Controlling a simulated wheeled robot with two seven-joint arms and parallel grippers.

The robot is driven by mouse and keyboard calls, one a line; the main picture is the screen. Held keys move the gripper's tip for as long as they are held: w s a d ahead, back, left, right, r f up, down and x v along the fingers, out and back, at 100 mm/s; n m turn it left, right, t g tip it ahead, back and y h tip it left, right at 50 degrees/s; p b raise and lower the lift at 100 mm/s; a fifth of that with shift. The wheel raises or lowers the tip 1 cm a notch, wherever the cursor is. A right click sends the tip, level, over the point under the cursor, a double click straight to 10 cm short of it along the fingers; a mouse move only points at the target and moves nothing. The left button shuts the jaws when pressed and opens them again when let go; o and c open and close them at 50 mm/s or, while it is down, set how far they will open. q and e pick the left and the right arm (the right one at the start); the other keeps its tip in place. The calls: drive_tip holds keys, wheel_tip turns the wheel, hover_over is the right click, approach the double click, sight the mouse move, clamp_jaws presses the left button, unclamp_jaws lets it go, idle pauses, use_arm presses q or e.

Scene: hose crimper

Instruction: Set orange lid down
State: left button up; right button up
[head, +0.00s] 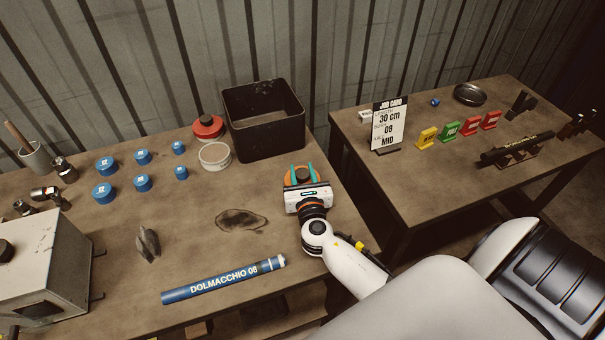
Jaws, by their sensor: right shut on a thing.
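The orange lid (296,172) is between the teal fingers of my right gripper (301,175), close to the right edge of the left table. A dark part shows between the fingers on the lid. My right gripper is shut on the lid. I cannot tell whether the lid touches the table top or hangs just above it. My left gripper is not in view.
A black bin (263,142) stands behind the lid. A red-lidded tin (208,128) and an open pale tin (215,157) stand left of it. A blue tube (222,280) lies in front. The left table (200,235) has free room in its middle. A gap separates the right table (440,165).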

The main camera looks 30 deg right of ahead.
drive_tip(key=shift+s+a+f, duration=0.1)
drive_tip(key=shift+s+f, duration=0.15)
drive_tip(key=shift+f, duration=0.4)
drive_tip(key=o, duration=1)
drive_tip(key=shift+a+f, duration=0.1)
drive_tip(key=shift+f, duration=0.05)
drive_tip(key=shift+r, duration=0.2)
drive_tip(key=shift+w+r+p, duration=0.1)
drive_tip(key=shift+r+p, duration=0.4)
drive_tip(key=shift+p, duration=0.15)
drive_tip(key=b+v, duration=0.2)
drive_tip(key=v, duration=0.8)
drive_tip(key=shift+s+a+r, duration=0.15)
drive_tip(key=shift+s, duration=0.25)
drive_tip(key=shift+s+a+r, duration=0.1)
drive_tip(key=shift+s+r, duration=0.05)
drive_tip(key=shift+s, duration=0.25)
